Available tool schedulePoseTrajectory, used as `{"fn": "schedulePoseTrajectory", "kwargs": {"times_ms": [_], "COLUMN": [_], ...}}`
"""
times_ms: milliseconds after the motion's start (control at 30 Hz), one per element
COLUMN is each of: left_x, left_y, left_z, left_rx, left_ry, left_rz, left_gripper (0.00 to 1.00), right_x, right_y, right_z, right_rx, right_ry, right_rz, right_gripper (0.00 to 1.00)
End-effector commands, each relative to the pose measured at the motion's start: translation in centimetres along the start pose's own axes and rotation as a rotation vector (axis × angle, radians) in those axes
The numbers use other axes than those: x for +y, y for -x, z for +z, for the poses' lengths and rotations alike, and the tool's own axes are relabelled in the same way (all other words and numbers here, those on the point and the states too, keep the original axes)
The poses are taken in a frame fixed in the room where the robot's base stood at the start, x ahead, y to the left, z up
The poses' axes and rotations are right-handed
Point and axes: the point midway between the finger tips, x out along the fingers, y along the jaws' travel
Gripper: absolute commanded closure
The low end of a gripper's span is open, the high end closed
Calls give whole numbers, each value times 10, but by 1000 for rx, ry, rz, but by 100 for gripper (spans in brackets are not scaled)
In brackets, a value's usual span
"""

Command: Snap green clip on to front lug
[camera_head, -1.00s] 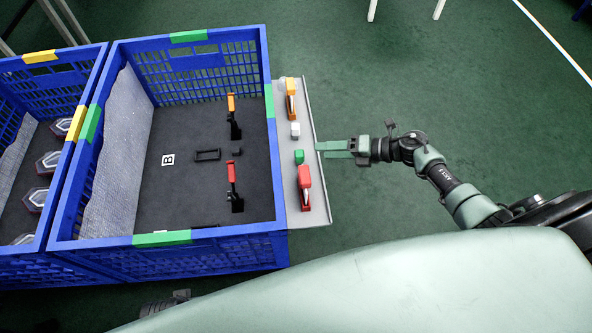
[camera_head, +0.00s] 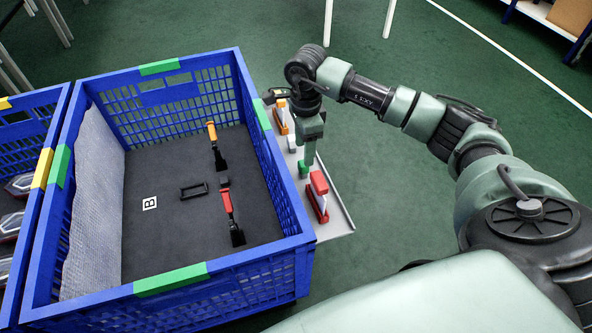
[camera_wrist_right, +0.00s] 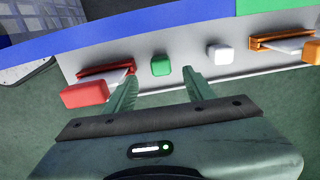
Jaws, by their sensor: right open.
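The green clip (camera_head: 303,168) is a small green block on the grey side shelf (camera_head: 338,222); it also shows in the right wrist view (camera_wrist_right: 160,65). My right gripper (camera_head: 309,157) points down over the shelf, close to the clip. In the right wrist view its open fingers (camera_wrist_right: 160,84) are empty, and the clip lies just beyond the gap between their tips. I cannot tell which piece is the front lug. My left gripper is not in view.
A red clamp (camera_head: 318,190), an orange clamp (camera_head: 281,118) and a white block (camera_wrist_right: 219,54) share the shelf. A black frame (camera_head: 194,191) lies on the crate floor.

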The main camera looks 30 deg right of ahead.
Motion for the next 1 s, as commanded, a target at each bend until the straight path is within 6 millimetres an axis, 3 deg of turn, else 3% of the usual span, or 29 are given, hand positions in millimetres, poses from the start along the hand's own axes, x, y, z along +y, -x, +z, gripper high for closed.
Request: {"fn": "schedulePoseTrajectory", "kwargs": {"times_ms": [500, 733, 767, 933, 1000], "left_x": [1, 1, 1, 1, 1], "left_y": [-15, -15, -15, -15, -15], "left_z": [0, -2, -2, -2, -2], "left_rx": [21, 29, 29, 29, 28], "left_ry": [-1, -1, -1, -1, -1], "left_rz": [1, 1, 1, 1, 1], "left_gripper": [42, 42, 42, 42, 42], "right_x": [-1, -1, -1, -1, -1], "right_y": [-65, -66, -66, -66, -66], "right_z": [2, 2, 2, 2, 2], "right_rx": [-4, -4, -4, -4, -4], "right_ry": [-2, -1, -1, -2, -2], "right_rz": [4, 2, 2, 2, 2], "right_gripper": [45, 45, 51, 98, 100]}}
